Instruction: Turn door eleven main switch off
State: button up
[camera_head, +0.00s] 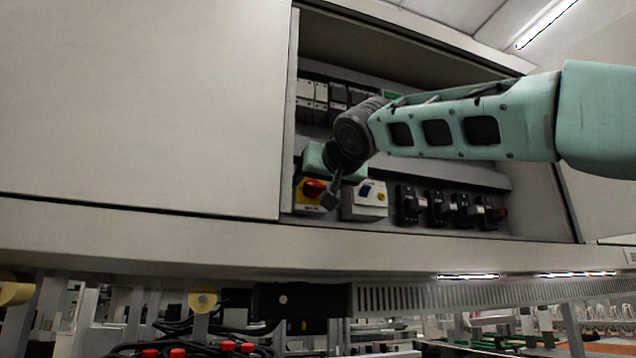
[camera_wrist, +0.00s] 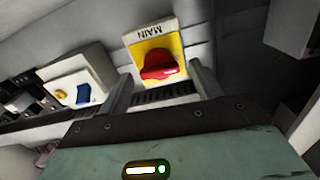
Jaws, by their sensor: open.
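The main switch is a red rotary knob (camera_wrist: 158,66) on a yellow plate (camera_wrist: 151,44) labelled MAIN. In the head view the red knob (camera_head: 313,188) sits at the lower left of the open cabinet, partly hidden by my gripper (camera_head: 328,200). In the wrist view my gripper (camera_wrist: 160,90) is open and empty. Its two fingers point toward the switch, one to each side of the lower part of the knob. I cannot tell whether they touch it. The door number is not visible.
A white box with a blue switch (camera_head: 364,200) is right of the main switch, then several black breakers (camera_head: 440,207). White and dark modules (camera_head: 312,95) line an upper rail. The cabinet's left wall and bottom edge are close to my gripper.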

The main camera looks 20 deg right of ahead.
jog(key=c, duration=1)
jog(key=shift+n, duration=0.5)
jog(key=o, duration=1)
